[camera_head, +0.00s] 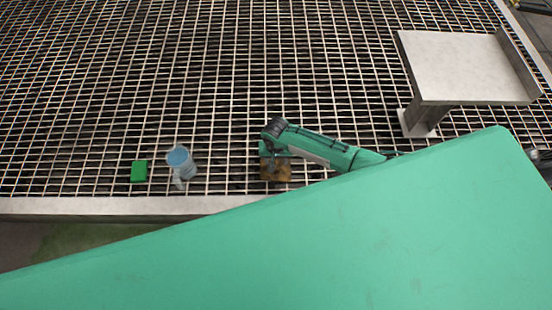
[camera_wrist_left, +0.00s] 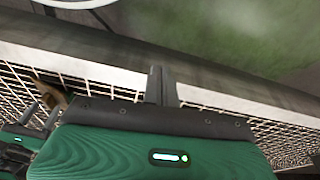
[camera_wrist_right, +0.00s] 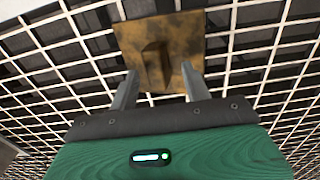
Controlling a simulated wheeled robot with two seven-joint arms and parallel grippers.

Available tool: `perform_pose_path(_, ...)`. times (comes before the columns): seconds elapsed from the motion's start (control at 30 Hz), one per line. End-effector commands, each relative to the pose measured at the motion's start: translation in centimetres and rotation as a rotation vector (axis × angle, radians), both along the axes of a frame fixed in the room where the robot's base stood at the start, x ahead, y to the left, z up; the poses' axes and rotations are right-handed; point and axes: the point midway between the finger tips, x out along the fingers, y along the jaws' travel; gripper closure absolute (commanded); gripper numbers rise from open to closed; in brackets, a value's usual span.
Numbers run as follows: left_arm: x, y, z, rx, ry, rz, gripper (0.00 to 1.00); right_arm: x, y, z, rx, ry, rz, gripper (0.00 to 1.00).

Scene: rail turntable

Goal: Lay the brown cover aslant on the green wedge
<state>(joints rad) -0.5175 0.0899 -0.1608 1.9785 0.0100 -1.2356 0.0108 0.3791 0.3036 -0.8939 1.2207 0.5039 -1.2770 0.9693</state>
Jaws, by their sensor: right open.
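The brown cover (camera_wrist_right: 185,28), a flat rust-brown plate with a raised grip in its middle, lies on the grating in the right wrist view. In the head view the brown cover (camera_head: 282,174) shows partly beneath my right gripper (camera_head: 268,150). In the right wrist view my right gripper (camera_wrist_right: 160,72) is open, its two fingers on either side of the raised grip, apart from it. The green wedge (camera_head: 139,171) sits to the left on the grating, seen from above. My left gripper (camera_wrist_left: 162,85) is shut and empty in its wrist view; the head view does not show it.
A pale raised platform (camera_head: 465,68) stands at the upper right. The metal grating (camera_head: 180,60) is mostly clear, with a pale edge beam (camera_head: 90,206) in front. My own green body hides the foreground.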

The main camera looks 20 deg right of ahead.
Motion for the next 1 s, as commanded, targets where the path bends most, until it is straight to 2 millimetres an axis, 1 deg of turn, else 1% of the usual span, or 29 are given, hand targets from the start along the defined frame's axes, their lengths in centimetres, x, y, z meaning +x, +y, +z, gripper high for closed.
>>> perform_pose_path(0.13, 0.0, 0.0, 0.2, 0.000, -0.001, 0.000, 1.00, 0.0, 0.0, 0.8, 0.000, 0.000, 0.000, 0.51)
perform_pose_path(0.2, -0.1, 0.0, 0.0, 0.000, 0.004, 0.000, 1.00, 0.0, 0.0, 1.9, 0.001, -0.001, 0.000, 0.51)
perform_pose_path(0.27, -0.4, -0.1, -1.3, 0.003, 0.020, -0.003, 1.00, 0.0, 0.0, 3.1, 0.001, -0.001, 0.000, 0.51)
perform_pose_path(0.37, -0.6, 0.0, -2.3, 0.005, 0.031, -0.004, 1.00, 0.0, 0.1, 5.4, 0.003, -0.003, 0.000, 0.51)
perform_pose_path(0.5, -1.0, 0.2, -4.4, 0.009, 0.036, -0.005, 1.00, 0.0, 0.0, 8.7, 0.001, -0.002, 0.000, 0.51)
perform_pose_path(0.6, -1.2, 0.3, -5.6, 0.012, 0.036, -0.006, 1.00, 0.1, 0.0, 10.7, 0.002, -0.003, 0.001, 0.51)
perform_pose_path(0.7, -1.4, 0.5, -6.5, 0.013, 0.036, -0.006, 1.00, 0.1, 0.0, 12.2, 0.002, -0.003, 0.000, 0.51)
perform_pose_path(0.83, -1.6, 0.5, -7.1, 0.014, 0.035, -0.007, 1.00, 0.0, 0.0, 13.4, 0.002, -0.002, 0.000, 0.51)
perform_pose_path(1.0, -1.7, 0.6, -7.4, 0.015, 0.036, -0.007, 1.00, 0.0, 0.0, 13.9, 0.000, 0.000, 0.000, 0.51)
